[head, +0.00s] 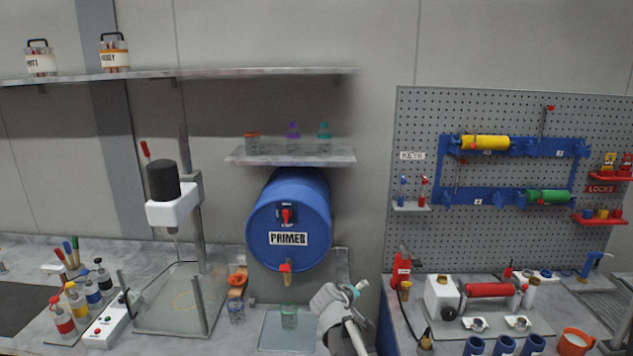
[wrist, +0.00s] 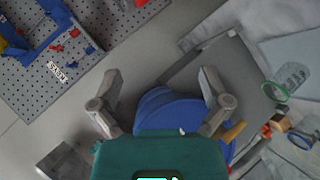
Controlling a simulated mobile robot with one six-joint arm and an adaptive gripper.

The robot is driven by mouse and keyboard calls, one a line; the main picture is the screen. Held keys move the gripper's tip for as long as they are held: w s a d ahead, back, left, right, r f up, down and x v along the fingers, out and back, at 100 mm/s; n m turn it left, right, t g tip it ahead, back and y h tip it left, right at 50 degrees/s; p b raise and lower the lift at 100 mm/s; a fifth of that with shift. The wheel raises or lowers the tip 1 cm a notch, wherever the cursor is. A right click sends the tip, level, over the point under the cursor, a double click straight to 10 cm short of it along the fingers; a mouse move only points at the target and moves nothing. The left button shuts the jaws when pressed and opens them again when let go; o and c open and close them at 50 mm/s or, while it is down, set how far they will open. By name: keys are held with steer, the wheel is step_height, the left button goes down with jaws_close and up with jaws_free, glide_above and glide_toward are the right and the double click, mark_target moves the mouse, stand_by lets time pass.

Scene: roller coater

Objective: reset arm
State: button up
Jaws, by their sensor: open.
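My gripper (head: 340,308) shows at the bottom middle of the head view, in front of the counter and right of the glass beaker (head: 289,318). In the wrist view my gripper (wrist: 160,84) has its two fingers spread wide with nothing between them. The barrel (wrist: 165,108) shows behind the fingers in the wrist view. The beaker (wrist: 291,77) lies at the right of that view, apart from the fingers.
A small shelf (head: 290,157) with bottles hangs above the barrel. The pegboard (head: 500,115) and a bench with a red roller (head: 489,290) stand at right. A mixer (head: 172,208) and several colored bottles (head: 77,300) stand on the left counter.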

steer(key=s+d+f+m+g+y+b, duration=0.2)
steer(key=s+f+g, duration=0.3)
steer(key=s+f, duration=0.3)
steer(key=s+d+f+m+g+y+b, duration=0.3)
steer(key=s+f, duration=0.5)
steer(key=s, duration=0.6)
steer(key=shift+d+f+m+g+y+b, duration=0.15)
steer(key=shift+d+m+g+y+b, duration=0.15)
steer(key=shift+m+g+y+b, duration=0.55)
